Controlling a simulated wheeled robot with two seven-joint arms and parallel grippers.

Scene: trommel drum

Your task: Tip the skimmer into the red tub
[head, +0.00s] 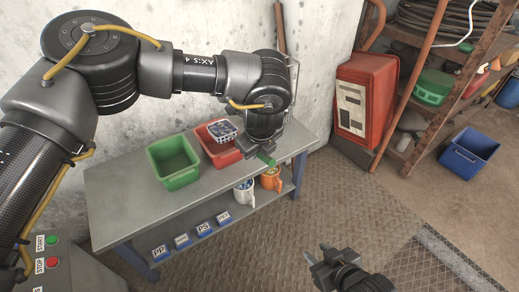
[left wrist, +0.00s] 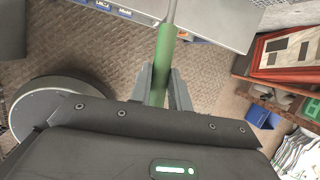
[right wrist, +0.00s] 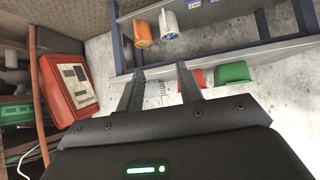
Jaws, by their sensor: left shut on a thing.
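The skimmer has a green handle (head: 267,159) and a wire basket (head: 222,131) with bluish pieces showing in it. The basket is above the red tub (head: 215,154) and looks roughly level. My left gripper (head: 260,152) is shut on the green handle, to the right of the tub. In the left wrist view the handle (left wrist: 161,62) runs between the fingers, with a thin rod beyond; the basket is out of that view. My right gripper (head: 316,262) is open and empty, low in front of the bench. Its fingers show apart in the right wrist view (right wrist: 158,88).
A green tub (head: 175,178) stands left of the red tub on the grey bench (head: 118,199). A blue crate (head: 467,157) and shelf stand right. Floor in front is clear.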

